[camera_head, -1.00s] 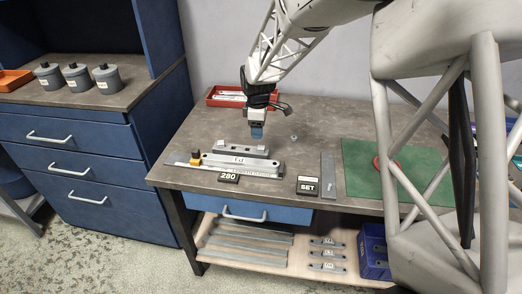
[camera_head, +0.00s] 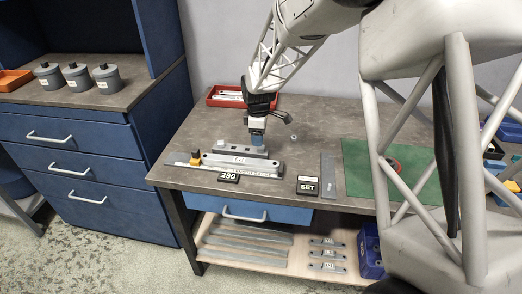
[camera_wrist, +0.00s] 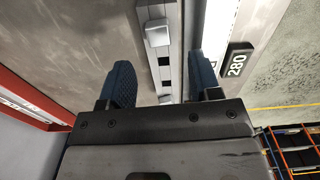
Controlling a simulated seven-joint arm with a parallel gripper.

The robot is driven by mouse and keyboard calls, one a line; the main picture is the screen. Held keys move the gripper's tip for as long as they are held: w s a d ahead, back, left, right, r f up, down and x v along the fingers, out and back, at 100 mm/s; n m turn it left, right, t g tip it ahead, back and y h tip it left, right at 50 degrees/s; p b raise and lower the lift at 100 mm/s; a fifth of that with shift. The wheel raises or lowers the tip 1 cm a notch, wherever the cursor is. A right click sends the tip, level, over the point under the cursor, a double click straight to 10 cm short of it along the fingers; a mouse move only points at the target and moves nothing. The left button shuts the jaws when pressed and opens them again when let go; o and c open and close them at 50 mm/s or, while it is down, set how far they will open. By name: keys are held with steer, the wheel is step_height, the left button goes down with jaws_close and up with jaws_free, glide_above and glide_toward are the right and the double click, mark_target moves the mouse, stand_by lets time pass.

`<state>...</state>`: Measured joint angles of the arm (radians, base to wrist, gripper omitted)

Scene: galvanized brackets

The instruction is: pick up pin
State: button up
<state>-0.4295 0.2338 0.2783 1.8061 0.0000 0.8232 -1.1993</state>
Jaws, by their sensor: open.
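I cannot clearly tell which part is the pin. A small grey round piece (camera_head: 293,137) lies alone on the bench, to the right of my gripper in the head view, and may be it. My gripper (camera_head: 257,141) points down, open, with nothing seen between its fingers. It is just above or behind the grey stepped metal fixture (camera_head: 240,161); contact cannot be told. In the wrist view the blue fingers of my gripper (camera_wrist: 163,78) stand apart on either side of a metal rail with dark square slots (camera_wrist: 165,72). A light grey block (camera_wrist: 157,33) stands on that rail.
A display reading 280 (camera_head: 229,177) and a black SET block (camera_head: 308,186) lie near the bench's front edge. A flat steel bar (camera_head: 328,176) and green mat (camera_head: 366,165) lie right. A red tray (camera_head: 217,103) is at the back. Bench space around the round piece is clear.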

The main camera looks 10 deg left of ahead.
mark_target(261, 152)
steer(key=shift+d+f, duration=0.1)
steer(key=shift+f, duration=2.25)
steer(key=shift+c, duration=0.4)
steer(key=c, duration=1)
